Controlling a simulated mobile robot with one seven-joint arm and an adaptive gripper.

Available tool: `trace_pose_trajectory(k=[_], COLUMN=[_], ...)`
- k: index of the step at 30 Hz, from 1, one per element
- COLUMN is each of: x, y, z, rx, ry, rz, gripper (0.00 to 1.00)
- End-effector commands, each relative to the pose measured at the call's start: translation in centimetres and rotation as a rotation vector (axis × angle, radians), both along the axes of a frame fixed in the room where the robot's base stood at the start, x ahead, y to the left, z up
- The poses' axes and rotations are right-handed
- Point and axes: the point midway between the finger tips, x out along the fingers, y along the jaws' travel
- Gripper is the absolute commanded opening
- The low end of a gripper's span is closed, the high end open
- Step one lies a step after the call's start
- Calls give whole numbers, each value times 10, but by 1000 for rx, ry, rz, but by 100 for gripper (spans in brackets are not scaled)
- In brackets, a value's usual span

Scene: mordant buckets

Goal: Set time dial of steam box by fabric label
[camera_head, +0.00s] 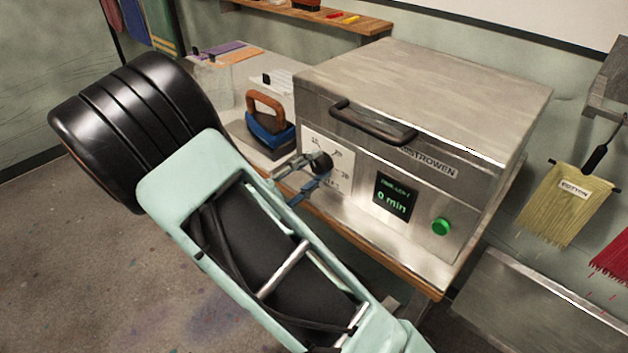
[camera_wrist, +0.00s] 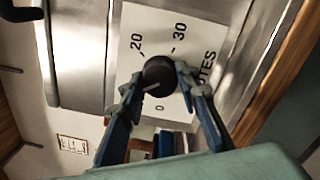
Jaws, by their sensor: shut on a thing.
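The steel steam box (camera_head: 430,90) stands on a wooden-edged bench with its lid down. Its black time dial (camera_head: 321,160) sits on a white scale plate (camera_head: 338,152) at the left of the front. In the wrist view the dial (camera_wrist: 158,74) is between my fingers, with 20 and 30 marked on the scale plate (camera_wrist: 195,30). My gripper (camera_head: 303,178) is shut on the dial. The display (camera_head: 392,196) reads 0 min. A green button (camera_head: 441,226) is to its right. A yellow fringed fabric (camera_head: 566,203) hangs at the right with a label (camera_head: 574,188) reading COTTON.
A blue iron-like tool with a brown handle (camera_head: 267,118) stands left of the box. A black bar handle (camera_head: 372,122) juts out above the dial. Red fringed fabric (camera_head: 612,258) hangs at the right edge. A metal basin (camera_head: 540,305) is at the lower right.

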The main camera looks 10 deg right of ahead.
Motion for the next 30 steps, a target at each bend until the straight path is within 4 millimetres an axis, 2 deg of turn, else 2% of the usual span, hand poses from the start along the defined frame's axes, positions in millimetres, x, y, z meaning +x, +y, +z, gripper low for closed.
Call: trace_pose_trajectory(k=[1, 30], x=[0, 0], y=[0, 0], z=[-7, -11], rx=[26, 540], ry=[-38, -806], rz=[0, -3], gripper=[5, 5])
